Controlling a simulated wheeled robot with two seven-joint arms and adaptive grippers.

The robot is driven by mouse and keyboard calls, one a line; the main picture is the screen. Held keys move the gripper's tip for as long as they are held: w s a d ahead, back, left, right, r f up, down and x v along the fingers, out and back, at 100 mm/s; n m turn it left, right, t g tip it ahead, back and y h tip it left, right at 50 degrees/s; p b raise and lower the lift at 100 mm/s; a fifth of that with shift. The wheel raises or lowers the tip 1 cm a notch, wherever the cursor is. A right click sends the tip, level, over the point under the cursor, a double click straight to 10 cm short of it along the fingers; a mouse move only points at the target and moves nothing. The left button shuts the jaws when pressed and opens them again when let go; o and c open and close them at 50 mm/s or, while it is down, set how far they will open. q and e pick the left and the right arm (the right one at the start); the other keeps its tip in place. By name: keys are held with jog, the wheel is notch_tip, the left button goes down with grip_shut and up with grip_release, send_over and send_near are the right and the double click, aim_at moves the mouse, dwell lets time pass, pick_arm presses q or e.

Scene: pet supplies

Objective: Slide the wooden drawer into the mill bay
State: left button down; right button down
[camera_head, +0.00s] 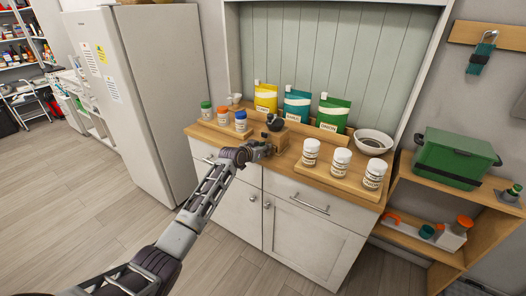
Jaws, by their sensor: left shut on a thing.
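The mill (274,123), with a dark top over a wooden body, stands on the wooden counter near the middle of the head view. My left gripper (264,149) is at the mill's front, low over the counter's front edge. It is shut on a small wooden piece, which appears to be the drawer. The drawer is mostly hidden by the gripper and is too small to make out clearly. The mill bay is also hidden, so I cannot tell how far the drawer is inside it. My right gripper is not in view.
Three coloured-lid jars (223,116) stand left of the mill. Three white jars (341,162) sit on a wooden board to its right. Coloured pouches (297,106) stand behind, with a bowl (373,142) at right. Cabinet handles (309,204) project below the counter (327,181).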

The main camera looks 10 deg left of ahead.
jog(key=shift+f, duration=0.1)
pick_arm(q)
jog(key=c, duration=1.2)
grip_release()
jog(key=shift+c, duration=0.2)
jog(key=shift+o, duration=0.2)
jog(key=shift+f, duration=0.1)
